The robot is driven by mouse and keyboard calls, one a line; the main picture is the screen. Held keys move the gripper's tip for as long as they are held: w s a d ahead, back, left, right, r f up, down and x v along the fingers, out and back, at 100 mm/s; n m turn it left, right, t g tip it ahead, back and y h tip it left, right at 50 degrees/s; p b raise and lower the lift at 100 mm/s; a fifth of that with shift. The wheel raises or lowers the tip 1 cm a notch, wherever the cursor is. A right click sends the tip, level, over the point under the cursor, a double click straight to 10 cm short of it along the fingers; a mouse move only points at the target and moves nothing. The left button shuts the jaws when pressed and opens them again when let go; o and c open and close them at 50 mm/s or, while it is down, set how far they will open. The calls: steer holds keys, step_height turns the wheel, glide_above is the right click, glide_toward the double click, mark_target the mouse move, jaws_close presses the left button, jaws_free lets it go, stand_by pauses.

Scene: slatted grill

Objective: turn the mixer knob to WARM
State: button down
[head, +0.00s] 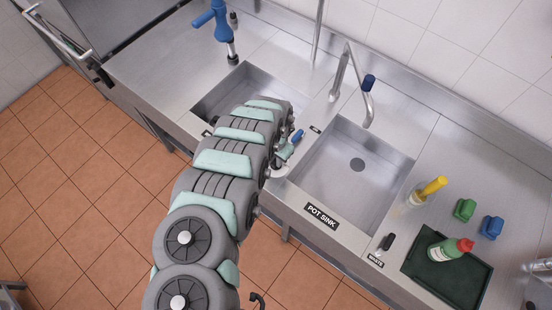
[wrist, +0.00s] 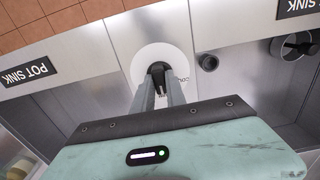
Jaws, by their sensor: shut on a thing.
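In the wrist view the mixer knob (wrist: 158,70) is a dark grip on a round white dial plate (wrist: 140,60), set in the steel strip between the two basins. My gripper (wrist: 160,92) is shut on the knob, its two fingers reaching it from below in the picture. Small lettering shows at the plate's right edge, partly hidden and too small to read; I cannot make out a WARM mark. In the head view my arm covers most of this area, and my gripper (head: 283,158) is at the front strip between the sinks. The knob is hidden there.
The pot sink (head: 358,185) with its label (head: 321,215) lies right of my gripper. A curved tap (head: 345,70) stands behind.

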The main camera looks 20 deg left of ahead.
steer(key=c, duration=1.4)
jaws_free()
steer(key=shift+o, duration=0.2)
step_height(320, 180, up, 11)
steer(key=shift+f, duration=0.1)
